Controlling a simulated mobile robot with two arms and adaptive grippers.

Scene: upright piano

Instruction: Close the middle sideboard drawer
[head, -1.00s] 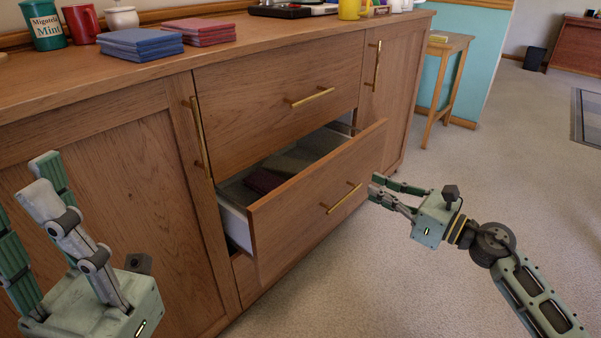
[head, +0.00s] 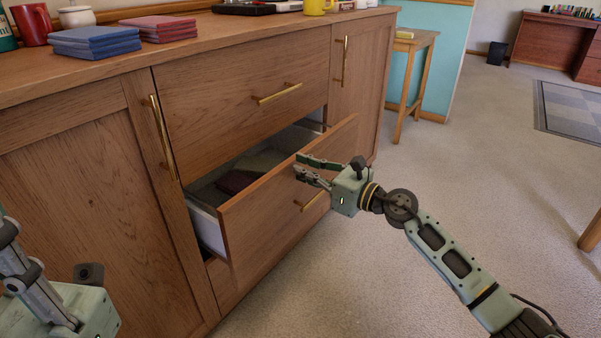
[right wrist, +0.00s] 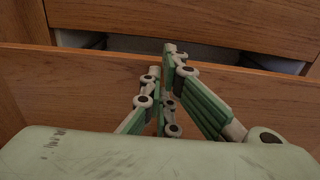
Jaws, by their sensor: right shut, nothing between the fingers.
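The middle drawer (head: 262,212) of the wooden sideboard (head: 75,190) stands pulled out, with a dark item (head: 236,181) and a grey one inside. My right gripper (head: 299,166) is shut and empty, in front of the drawer's face near its upper edge. It partly covers the drawer's gold handle (head: 312,199). In the right wrist view the shut fingers (right wrist: 162,60) point at the drawer front (right wrist: 75,85); I cannot tell whether they touch it. My left gripper is cut off at the lower left of the head view, its fingertips out of frame.
The upper drawer (head: 245,105) is closed. Blue books (head: 95,42), red books (head: 158,29), a red mug (head: 32,25) and a yellow mug (head: 316,6) stand on top. A wooden stool (head: 412,75) stands beyond the sideboard. The carpet on the right is mostly free.

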